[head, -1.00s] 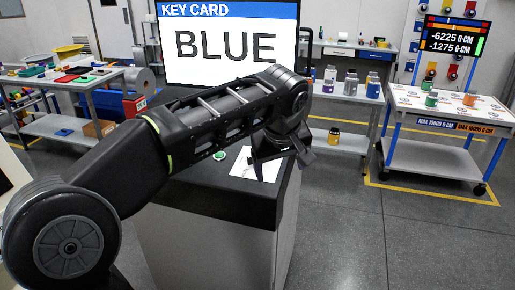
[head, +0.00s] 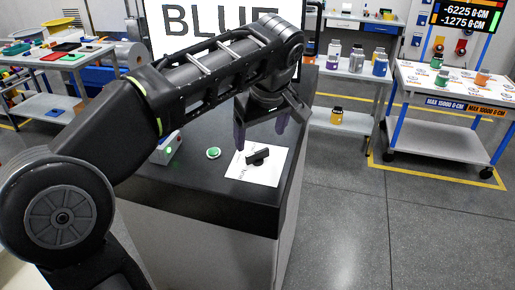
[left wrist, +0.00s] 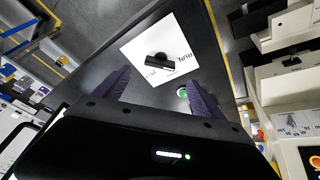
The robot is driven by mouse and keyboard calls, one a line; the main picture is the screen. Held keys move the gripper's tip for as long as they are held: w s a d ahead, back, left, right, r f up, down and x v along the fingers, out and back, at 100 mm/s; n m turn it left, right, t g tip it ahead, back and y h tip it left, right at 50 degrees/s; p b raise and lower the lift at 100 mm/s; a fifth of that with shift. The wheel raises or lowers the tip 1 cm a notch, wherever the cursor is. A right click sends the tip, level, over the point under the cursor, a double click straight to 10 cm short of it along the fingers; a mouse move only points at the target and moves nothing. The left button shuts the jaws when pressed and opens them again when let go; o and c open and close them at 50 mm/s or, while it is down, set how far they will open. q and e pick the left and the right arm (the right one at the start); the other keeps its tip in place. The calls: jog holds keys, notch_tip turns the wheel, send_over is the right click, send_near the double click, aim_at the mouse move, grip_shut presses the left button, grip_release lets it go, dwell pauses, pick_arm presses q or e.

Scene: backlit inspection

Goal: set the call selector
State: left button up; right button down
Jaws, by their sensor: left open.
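The call selector (head: 257,157) is a black knob with a bar-shaped handle on a white label plate (head: 240,170), on the dark top of a pedestal. In the left wrist view the selector (left wrist: 160,62) lies ahead of the fingers, and the plate (left wrist: 137,50) carries small lettering, partly legible. My left gripper (head: 262,132) is open and empty above the plate, its two purple-grey fingers pointing down and apart from the knob. Its fingers also show in the left wrist view (left wrist: 160,92). My right gripper is in neither view.
A green button (head: 213,153) sits left of the plate. A small box with a green light (head: 167,148) stands farther left. A screen (head: 160,40) reading BLUE rises behind the pedestal. A cart (head: 440,142) stands at right; the floor between is clear.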

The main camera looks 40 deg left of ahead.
aim_at(257, 152)
pick_arm(q)
jog(key=x, duration=0.8)
jog(key=shift+c, duration=0.4)
jog(key=c, duration=1.3)
